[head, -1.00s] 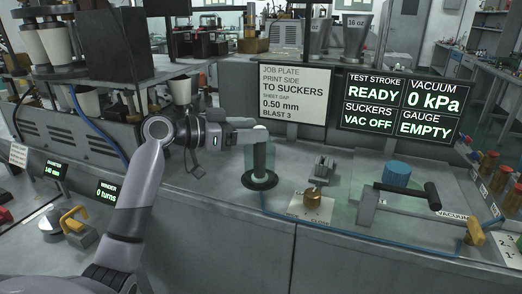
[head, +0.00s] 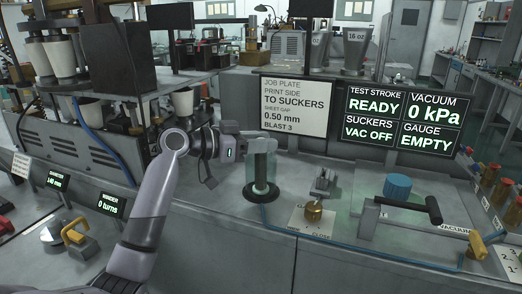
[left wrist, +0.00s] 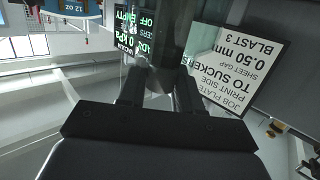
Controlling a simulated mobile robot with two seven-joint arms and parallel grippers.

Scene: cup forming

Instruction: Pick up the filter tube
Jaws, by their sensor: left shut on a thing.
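The filter tube (head: 261,172) is a clear, greenish upright cylinder in the middle of the head view. Its lower end stands in a round black base (head: 262,192) on the bench. My left gripper (head: 262,146) reaches in from the left and is shut on the tube's upper end. The fingers hide part of the top. In the left wrist view the two dark fingers of my left gripper (left wrist: 158,88) close in on a dark, shiny upright shape. Whether the tube's foot is clear of the base I cannot tell. My right gripper is not in view.
A brass knob (head: 313,211) on a pale plate stands right of the tube. Farther right are a blue cylinder (head: 397,185) and a black-handled lever (head: 408,205). A job plate sign (head: 296,103) and a status screen (head: 403,118) stand behind. A blue hose runs along the bench front.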

